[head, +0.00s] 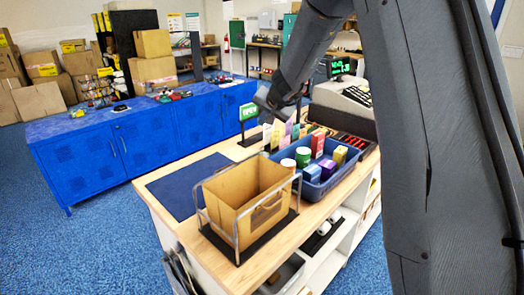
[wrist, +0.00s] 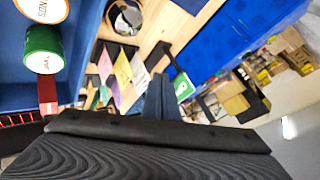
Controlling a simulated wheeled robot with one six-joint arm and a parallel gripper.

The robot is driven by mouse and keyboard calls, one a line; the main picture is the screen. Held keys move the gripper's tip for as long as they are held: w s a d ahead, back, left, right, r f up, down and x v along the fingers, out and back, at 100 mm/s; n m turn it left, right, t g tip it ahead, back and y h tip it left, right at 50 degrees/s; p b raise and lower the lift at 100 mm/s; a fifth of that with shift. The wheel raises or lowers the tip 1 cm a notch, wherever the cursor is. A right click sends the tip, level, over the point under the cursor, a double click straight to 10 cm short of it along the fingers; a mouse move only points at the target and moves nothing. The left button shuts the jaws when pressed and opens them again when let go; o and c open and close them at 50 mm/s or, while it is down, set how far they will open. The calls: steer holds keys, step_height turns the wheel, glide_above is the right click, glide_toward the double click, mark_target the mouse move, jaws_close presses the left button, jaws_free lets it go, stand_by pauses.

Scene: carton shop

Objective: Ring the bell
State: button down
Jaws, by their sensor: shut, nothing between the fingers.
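A small round, shiny silver thing with a dark rim (wrist: 125,17), which looks like the bell, stands on the wooden counter at the top of the wrist view, beside the blue tray. I cannot make it out clearly in the head view. My gripper (head: 264,104) is above the counter near the upright coloured cards, and its fingers also show in the wrist view (wrist: 160,98). They are shut and empty. My gripper is apart from the silver thing.
The blue tray (head: 297,187) holds several boxes and tubs. An open carton (head: 238,207) stands in a wire frame in front. Coloured cards (head: 279,132) and a green sign (head: 248,112) stand behind. A dark blue mat (head: 176,186) leaves clear room at left.

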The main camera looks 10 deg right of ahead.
step_height(320, 180, down, 6)
steer(key=b, duration=0.5)
steer(key=shift+f+b, duration=1)
steer(key=shift+b, duration=0.65)
steer(key=shift+f, duration=0.2)
stand_by(0.5)
steer(key=shift+f+b, duration=0.25)
steer(key=shift+b, duration=0.45)
steer(key=shift+f+b, duration=0.5)
steer(key=shift+b, duration=0.15)
stand_by(0.7)
steer(key=shift+r, duration=0.1)
steer(key=shift+r+p, duration=0.9)
step_height(320, 180, up, 5)
steer(key=p, duration=0.5)
